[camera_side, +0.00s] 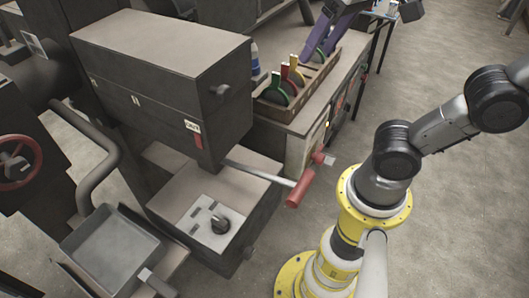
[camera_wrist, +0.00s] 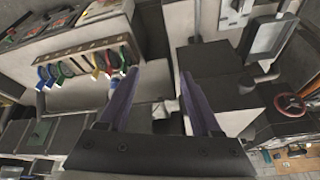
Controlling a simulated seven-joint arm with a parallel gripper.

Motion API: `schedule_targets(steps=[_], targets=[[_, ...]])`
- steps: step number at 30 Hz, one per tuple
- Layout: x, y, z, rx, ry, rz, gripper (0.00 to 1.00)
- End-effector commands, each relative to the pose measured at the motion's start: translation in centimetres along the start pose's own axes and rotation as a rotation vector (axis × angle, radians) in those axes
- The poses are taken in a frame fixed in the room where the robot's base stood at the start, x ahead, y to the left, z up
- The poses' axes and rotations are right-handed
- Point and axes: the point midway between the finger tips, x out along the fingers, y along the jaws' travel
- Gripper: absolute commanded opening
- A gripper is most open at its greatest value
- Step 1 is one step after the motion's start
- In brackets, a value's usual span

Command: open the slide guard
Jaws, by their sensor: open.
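My gripper's two purple fingers show in the wrist view (camera_wrist: 164,82), apart with nothing between them. In the side view a purple part that looks like my gripper (camera_side: 330,28) is at the top, near the rack of coloured handles; its fingertips are not clear there. A dark grey machine (camera_side: 165,45) stands at left centre with a box-shaped upper housing. A lever with a red handle (camera_side: 299,188) sticks out to the right below it. I cannot tell which part is the slide guard or whether it is open. My gripper is apart from the red handle.
A rack (camera_side: 310,90) holds several coloured handles, also seen in the wrist view (camera_wrist: 70,56). A tray (camera_side: 110,250) and a red handwheel (camera_side: 18,165) are at left. A yellow arm base (camera_side: 345,215) stands at right. Bare floor (camera_side: 450,210) lies beyond it.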

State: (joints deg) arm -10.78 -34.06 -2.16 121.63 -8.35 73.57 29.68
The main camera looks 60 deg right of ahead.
Motion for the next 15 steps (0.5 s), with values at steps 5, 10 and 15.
schedule_targets(steps=[5,10,15], targets=[[2.4,1.3,2.0,-0.015,0.008,-0.011,0.65],[4.8,2.0,3.8,-0.063,0.022,-0.029,0.65],[7.5,1.9,5.3,-0.163,0.042,-0.06,0.65]])
